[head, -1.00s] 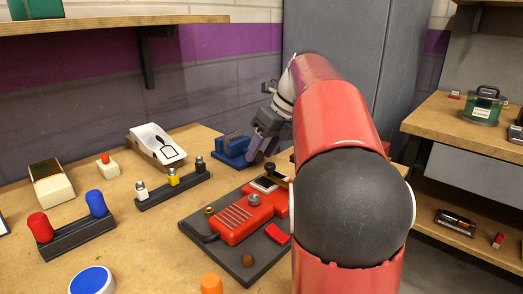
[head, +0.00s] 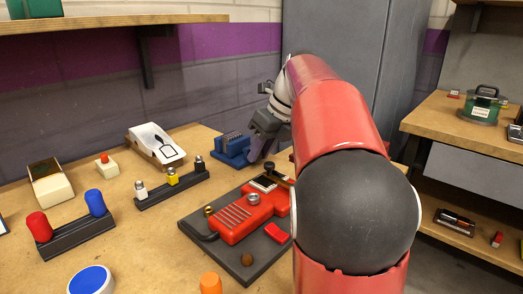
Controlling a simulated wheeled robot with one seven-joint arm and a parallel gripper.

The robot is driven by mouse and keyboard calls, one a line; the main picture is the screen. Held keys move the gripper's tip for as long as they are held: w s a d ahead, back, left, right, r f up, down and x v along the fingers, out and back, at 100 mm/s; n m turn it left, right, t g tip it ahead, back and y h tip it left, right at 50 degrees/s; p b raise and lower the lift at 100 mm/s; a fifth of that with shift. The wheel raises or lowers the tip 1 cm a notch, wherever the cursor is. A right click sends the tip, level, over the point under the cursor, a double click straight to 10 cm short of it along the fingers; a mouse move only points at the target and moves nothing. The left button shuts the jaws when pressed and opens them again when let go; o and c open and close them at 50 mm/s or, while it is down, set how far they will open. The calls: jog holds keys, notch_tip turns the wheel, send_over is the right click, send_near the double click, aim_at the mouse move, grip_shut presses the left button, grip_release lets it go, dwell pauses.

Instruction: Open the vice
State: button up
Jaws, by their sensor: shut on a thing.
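The blue vice (head: 231,155) sits near the back edge of the bench, left of my arm. Its ridged top faces up, and its right end is partly hidden by my gripper. My gripper (head: 257,152) reaches down at the vice's right end, with its dark fingers close against it. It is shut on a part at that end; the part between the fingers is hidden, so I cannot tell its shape. I cannot tell how wide the gap between the vice jaws is.
A red device on a dark board (head: 250,260) lies in front of the vice. A rack with small knobs (head: 172,187) and a white tray-like box (head: 157,146) stand to its left. A grey cabinet (head: 345,50) is behind my arm. Another bench (head: 440,120) stands at right.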

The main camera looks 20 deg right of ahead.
jog(key=shift+s+a+f+n+t+h+b, duration=0.15)
jog(key=shift+t+h+b, duration=0.1)
jog(key=shift+h+b, duration=0.25)
jog(key=shift+w+a+r+n+t+h+b, duration=0.15)
jog(key=shift+t+h+b, duration=0.15)
jog(key=shift+h, duration=0.4)
jog(key=h+b, duration=0.1)
jog(key=t+h+b, duration=0.1)
jog(key=b, duration=0.1)
jog(key=shift+s+a+f+n+h, duration=0.2)
jog(key=shift+f+n+h, duration=0.1)
jog(key=shift+h, duration=0.1)
jog(key=h+b, duration=0.1)
jog(key=b, duration=0.2)
jog(key=shift+a+t, duration=0.1)
jog(key=shift+t, duration=0.25)
jog(key=shift+r+n+h+b, duration=0.1)
jog(key=shift+n+h+b, duration=0.2)
jog(key=shift+h+b, duration=0.25)
jog(key=shift+r+t, duration=0.1)
jog(key=shift+t, duration=0.2)
jog(key=o, duration=1)
jog(key=shift+c, duration=0.2)
